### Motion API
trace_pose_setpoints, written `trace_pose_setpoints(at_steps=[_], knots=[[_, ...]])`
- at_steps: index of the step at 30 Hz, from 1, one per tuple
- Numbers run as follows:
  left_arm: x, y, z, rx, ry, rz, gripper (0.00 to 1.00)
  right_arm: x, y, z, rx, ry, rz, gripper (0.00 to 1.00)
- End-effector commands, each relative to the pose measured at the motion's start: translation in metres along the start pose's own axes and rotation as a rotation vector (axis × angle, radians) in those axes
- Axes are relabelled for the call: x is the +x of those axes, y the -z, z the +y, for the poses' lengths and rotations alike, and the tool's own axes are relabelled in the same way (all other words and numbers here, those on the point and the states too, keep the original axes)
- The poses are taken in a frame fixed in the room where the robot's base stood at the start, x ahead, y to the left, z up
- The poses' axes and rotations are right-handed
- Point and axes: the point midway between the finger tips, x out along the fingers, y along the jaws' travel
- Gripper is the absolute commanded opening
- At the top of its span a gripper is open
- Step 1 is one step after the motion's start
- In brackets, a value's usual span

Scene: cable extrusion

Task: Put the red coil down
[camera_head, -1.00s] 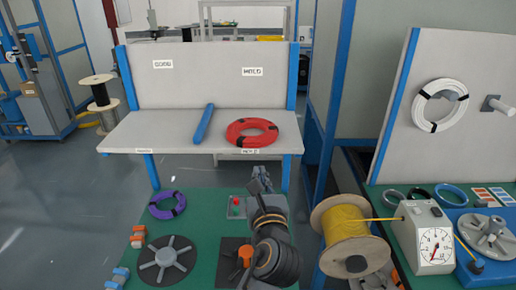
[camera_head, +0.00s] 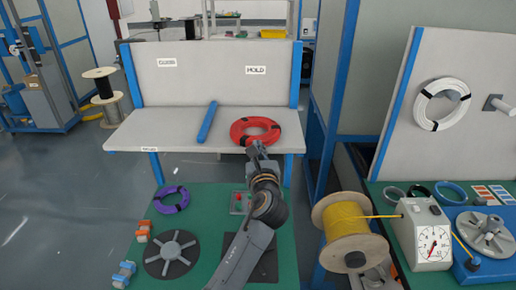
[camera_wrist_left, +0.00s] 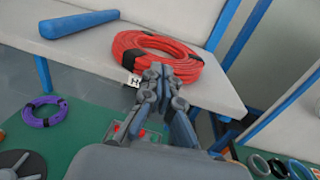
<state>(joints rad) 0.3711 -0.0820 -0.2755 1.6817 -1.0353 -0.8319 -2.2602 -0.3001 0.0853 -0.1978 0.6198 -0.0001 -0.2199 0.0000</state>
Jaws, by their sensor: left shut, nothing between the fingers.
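The red coil (camera_head: 238,131), with black ties, lies flat on the grey shelf (camera_head: 170,132), right of the blue divider bar (camera_head: 207,122) and below the HOLD sign (camera_head: 256,70). My left gripper (camera_head: 255,147) is at the coil's near edge by the shelf's front. In the left wrist view the closed fingertips (camera_wrist_left: 159,72) overlap the near side of the red coil (camera_wrist_left: 190,62). The fingers are shut with nothing between them; I cannot tell whether they touch the coil. My right gripper is not in view.
A purple coil (camera_head: 162,205) and a grey spoked disc (camera_head: 172,270) lie on the green bench (camera_head: 208,215) below the shelf. A yellow cable spool (camera_head: 345,215) stands to the right. The shelf left of the divider is clear.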

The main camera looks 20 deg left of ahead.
Motion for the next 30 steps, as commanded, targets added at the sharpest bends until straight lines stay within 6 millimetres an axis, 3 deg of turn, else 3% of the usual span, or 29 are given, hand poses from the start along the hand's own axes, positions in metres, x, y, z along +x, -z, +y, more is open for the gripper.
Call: trace_pose_setpoints(at_steps=[5,15,30], knots=[[0.007,-0.002,0.000,0.002,0.000,-0.002,0.00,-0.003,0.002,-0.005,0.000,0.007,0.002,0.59],[0.063,-0.001,0.000,0.002,-0.001,-0.001,0.00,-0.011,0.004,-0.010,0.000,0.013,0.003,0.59],[0.070,0.000,0.001,0.000,-0.001,0.000,0.00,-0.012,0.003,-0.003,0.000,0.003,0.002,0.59]])
